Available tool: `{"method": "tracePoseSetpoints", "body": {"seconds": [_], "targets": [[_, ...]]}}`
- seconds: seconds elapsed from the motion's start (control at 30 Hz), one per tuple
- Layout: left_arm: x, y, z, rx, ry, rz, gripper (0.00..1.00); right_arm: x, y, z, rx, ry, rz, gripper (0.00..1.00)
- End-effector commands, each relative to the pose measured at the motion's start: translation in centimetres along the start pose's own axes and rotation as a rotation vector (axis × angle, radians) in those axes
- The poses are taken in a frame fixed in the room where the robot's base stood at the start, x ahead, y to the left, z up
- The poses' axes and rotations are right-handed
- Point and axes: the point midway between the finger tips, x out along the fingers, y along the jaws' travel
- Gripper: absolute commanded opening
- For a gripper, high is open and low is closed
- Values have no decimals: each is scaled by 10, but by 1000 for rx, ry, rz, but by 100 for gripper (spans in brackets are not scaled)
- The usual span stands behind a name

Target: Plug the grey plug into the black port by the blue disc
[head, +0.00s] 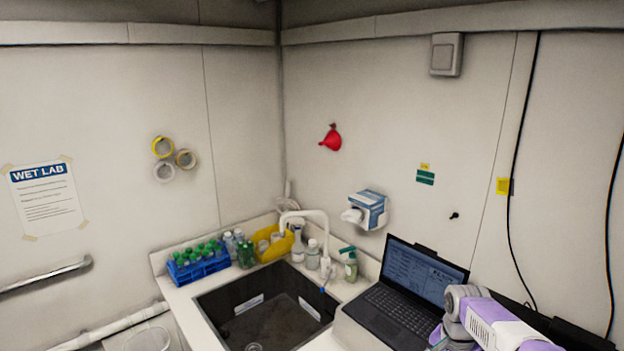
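I cannot make out the grey plug, the black port or the blue disc in the head view. A purple, white and grey arm link of mine shows at the lower right, in front of the laptop's right side. No gripper fingers are visible on it. My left arm and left gripper are out of the picture.
A dark sink (205,300) with a white faucet (327,250) fills the corner counter. A blue rack (185,275) of green-capped tubes, a yellow tray (268,252), bottles and a soap dispenser (351,268) stand around it. An open laptop (425,272) stands right of the sink.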

Motion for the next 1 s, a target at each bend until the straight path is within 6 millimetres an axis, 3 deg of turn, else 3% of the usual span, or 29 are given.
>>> {"method": "tracePoseSetpoints", "body": {"seconds": [0.67,0.93,1.0], "targets": [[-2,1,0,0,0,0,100,0,0,0,0,0,0,42],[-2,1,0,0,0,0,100,0,0,0,0,0,0,3],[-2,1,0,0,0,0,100,0,0,0,0,0,0,0]]}}
